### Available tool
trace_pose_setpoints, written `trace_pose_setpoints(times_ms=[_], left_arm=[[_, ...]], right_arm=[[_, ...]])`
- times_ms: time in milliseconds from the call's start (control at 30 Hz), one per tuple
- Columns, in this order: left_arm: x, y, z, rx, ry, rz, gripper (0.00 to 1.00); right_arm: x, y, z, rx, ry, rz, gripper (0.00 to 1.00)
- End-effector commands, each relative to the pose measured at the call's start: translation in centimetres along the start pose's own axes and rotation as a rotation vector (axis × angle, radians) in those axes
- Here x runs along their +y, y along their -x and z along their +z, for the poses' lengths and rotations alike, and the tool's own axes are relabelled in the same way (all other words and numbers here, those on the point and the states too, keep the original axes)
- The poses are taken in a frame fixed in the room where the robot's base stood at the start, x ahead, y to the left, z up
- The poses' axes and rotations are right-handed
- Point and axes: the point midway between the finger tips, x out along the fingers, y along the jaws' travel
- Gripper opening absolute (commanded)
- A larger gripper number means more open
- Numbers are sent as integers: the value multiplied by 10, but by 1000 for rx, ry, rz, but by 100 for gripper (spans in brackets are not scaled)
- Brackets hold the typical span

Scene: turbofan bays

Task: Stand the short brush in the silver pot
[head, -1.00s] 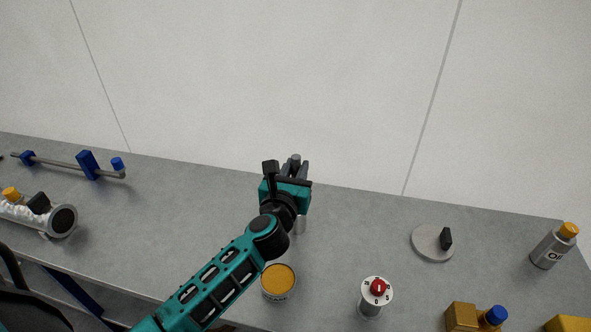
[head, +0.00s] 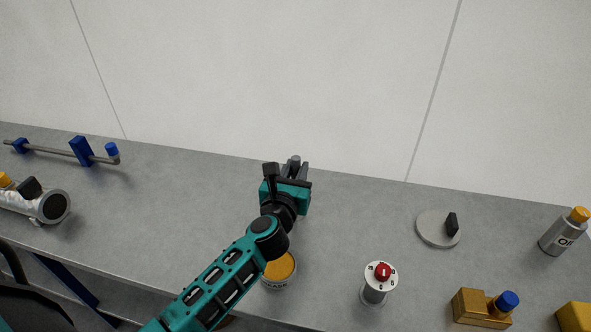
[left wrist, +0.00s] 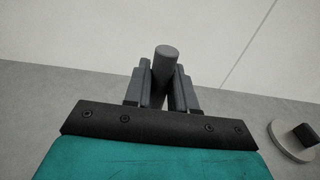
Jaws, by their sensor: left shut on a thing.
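My left gripper (head: 294,167) is near the middle of the head view, over the far part of the grey bench. Its fingers are shut on a grey round rod, which I take to be the short brush (head: 295,159). In the left wrist view the brush (left wrist: 166,56) shows as a plain grey cylinder end between the two fingers (left wrist: 164,82). Its bristles and lower part are hidden by the gripper. I cannot make out the silver pot for sure; my left gripper and arm cover part of the bench. My right gripper is not in view.
A tin with an orange-yellow top (head: 280,268) stands beside my left forearm, partly covered. A silver cylinder with a red knob (head: 376,285), a grey disc (head: 438,229), a brass block (head: 475,307) and a grey bottle (head: 562,236) stand to the right.

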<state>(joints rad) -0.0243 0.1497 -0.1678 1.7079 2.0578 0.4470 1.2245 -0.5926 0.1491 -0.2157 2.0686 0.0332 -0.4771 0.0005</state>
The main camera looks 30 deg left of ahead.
Motion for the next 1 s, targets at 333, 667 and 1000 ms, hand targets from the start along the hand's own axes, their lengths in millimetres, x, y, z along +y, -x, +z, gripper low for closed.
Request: trace_pose_setpoints(times_ms=[333, 667, 1000], left_arm=[[0, 0, 0, 0, 0, 0, 42], [0, 0, 0, 0, 0, 0, 55], [0, 34, 0, 3, 1, 0, 55]], right_arm=[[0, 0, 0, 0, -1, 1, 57], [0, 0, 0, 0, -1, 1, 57], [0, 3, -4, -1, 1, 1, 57]])
